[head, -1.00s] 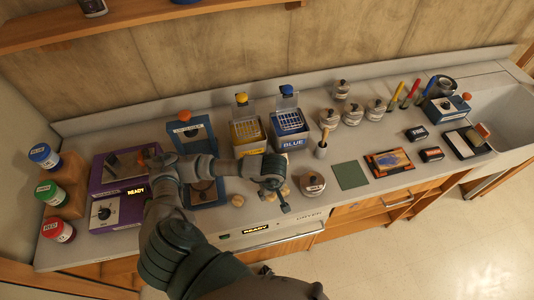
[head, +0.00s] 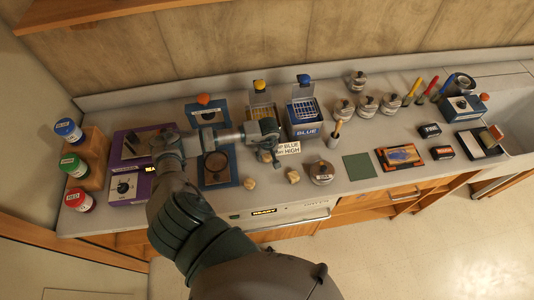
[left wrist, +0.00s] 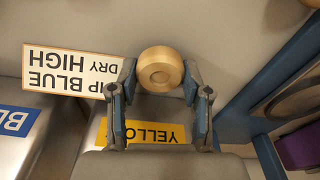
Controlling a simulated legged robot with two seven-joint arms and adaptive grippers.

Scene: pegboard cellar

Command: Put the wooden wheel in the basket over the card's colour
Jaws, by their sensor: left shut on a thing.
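My left gripper (head: 268,154) is shut on a small round wooden wheel, seen between its fingertips in the left wrist view (left wrist: 160,68). The hold is in front of the yellow bath, whose upside-down label (left wrist: 150,132) shows behind the fingers. A white card (head: 289,148) reading "DIP BLUE DRY HIGH" stands just right of the gripper; its first letter is partly hidden in the left wrist view (left wrist: 62,70). The blue-labelled bath (head: 306,132) with its wire basket (head: 306,109) stands right of the yellow bath's basket (head: 261,115). My right gripper is out of view.
Loose wooden pieces (head: 249,183) lie on the counter's front part. A blue stand (head: 218,181) and purple machines (head: 128,188) are at left. A green mat (head: 359,167) lies bare.

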